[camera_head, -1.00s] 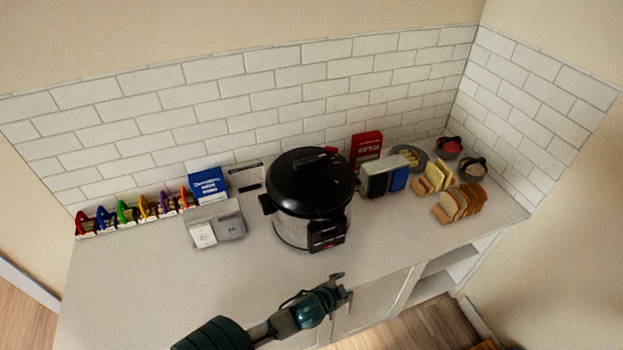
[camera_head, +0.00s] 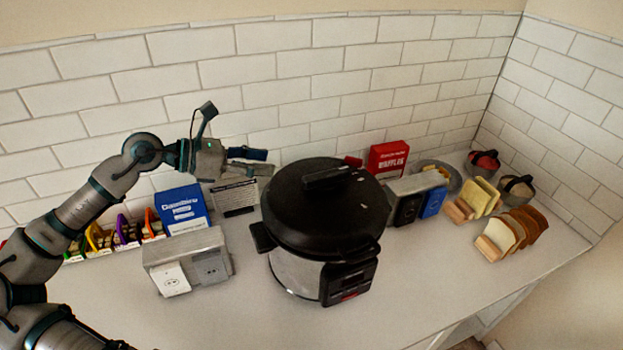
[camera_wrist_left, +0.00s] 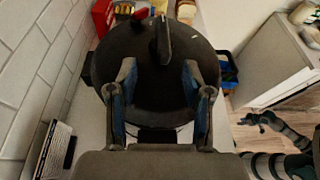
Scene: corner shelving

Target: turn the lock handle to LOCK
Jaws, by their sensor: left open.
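The black lid handle (camera_head: 328,178), which I take for the lock handle, sits on top of the black round lid of a pot-like cooker (camera_head: 298,272). In the left wrist view the handle (camera_wrist_left: 163,40) stands beyond my fingertips, nearly in line with the gap between them. No lock marking is readable. My left gripper (camera_head: 257,161) is open and empty, up and left of the lid near the tiled wall. In the left wrist view its fingers (camera_wrist_left: 158,75) frame the lid without gripping the handle. My other gripper (camera_wrist_left: 256,120) shows small and low at the right.
A grey box (camera_head: 188,262) and a blue box (camera_head: 181,209) stand left of the cooker. The tiled wall is close behind; the front counter is clear.

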